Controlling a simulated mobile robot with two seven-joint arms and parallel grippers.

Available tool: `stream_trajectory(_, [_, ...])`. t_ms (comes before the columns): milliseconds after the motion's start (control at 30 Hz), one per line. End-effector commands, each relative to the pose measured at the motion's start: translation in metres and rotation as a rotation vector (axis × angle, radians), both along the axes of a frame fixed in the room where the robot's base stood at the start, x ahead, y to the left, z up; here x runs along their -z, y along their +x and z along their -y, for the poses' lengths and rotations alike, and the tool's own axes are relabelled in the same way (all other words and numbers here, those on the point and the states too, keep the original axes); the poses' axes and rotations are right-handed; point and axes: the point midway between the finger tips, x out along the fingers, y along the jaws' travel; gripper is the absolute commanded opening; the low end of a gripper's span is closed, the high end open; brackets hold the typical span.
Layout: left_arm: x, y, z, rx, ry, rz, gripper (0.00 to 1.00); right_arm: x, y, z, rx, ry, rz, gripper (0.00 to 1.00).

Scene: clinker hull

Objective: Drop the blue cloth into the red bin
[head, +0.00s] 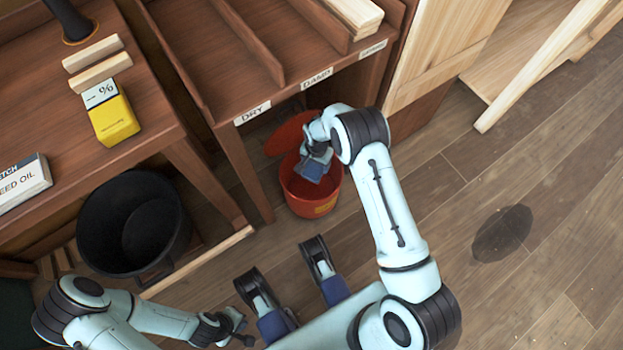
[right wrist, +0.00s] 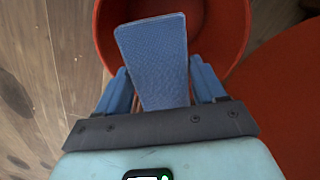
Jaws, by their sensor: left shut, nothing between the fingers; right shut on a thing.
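The red bin (head: 308,204) stands on the floor in front of the shelf unit, its red lid (head: 290,134) swung open at the back. My right gripper (head: 316,160) is over the bin's mouth and shut on the blue cloth (head: 311,171). In the right wrist view the cloth (right wrist: 155,50) is a flat, folded-looking blue piece between the fingers, reaching over the bin's opening (right wrist: 222,30). It is still held. My left gripper (head: 238,328) is shut and empty, low at the bottom of the head view, well away from the bin.
A black bucket (head: 132,222) stands left of the bin under the workbench. The shelf (head: 225,60) above the bin carries DRY and DAMP labels. A yellow box (head: 112,118) and wood blocks lie on the bench. A dark stain (head: 502,232) marks the open floor at right.

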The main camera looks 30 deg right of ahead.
Motion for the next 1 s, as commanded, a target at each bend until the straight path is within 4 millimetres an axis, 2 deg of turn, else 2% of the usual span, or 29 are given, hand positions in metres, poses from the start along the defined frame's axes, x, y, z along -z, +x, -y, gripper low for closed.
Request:
stream_trajectory(400, [0.002,-0.007,-0.001,-0.002,-0.001,-0.023,0.00,0.004,0.000,0.000,0.000,0.001,0.001,0.41])
stream_trajectory(433, [0.002,-0.007,-0.001,-0.002,-0.001,-0.023,0.00,0.004,0.000,0.000,0.000,0.000,0.000,0.72])
stream_trajectory(500, [0.002,-0.007,-0.001,-0.002,-0.001,-0.023,0.00,0.004,0.000,0.000,0.000,0.001,0.001,0.95])
stream_trajectory(533, [0.002,-0.007,-0.001,-0.002,-0.001,-0.023,0.00,0.004,0.000,0.000,0.000,0.001,0.001,0.99])
stream_trajectory(833, [0.002,-0.006,-0.001,-0.002,-0.002,-0.019,0.00,0.003,0.000,0.000,0.000,0.001,0.001,0.99])
stream_trajectory(1000, [-0.004,0.004,0.001,0.002,0.001,0.015,0.00,-0.016,0.001,0.000,0.000,0.001,0.003,0.99])
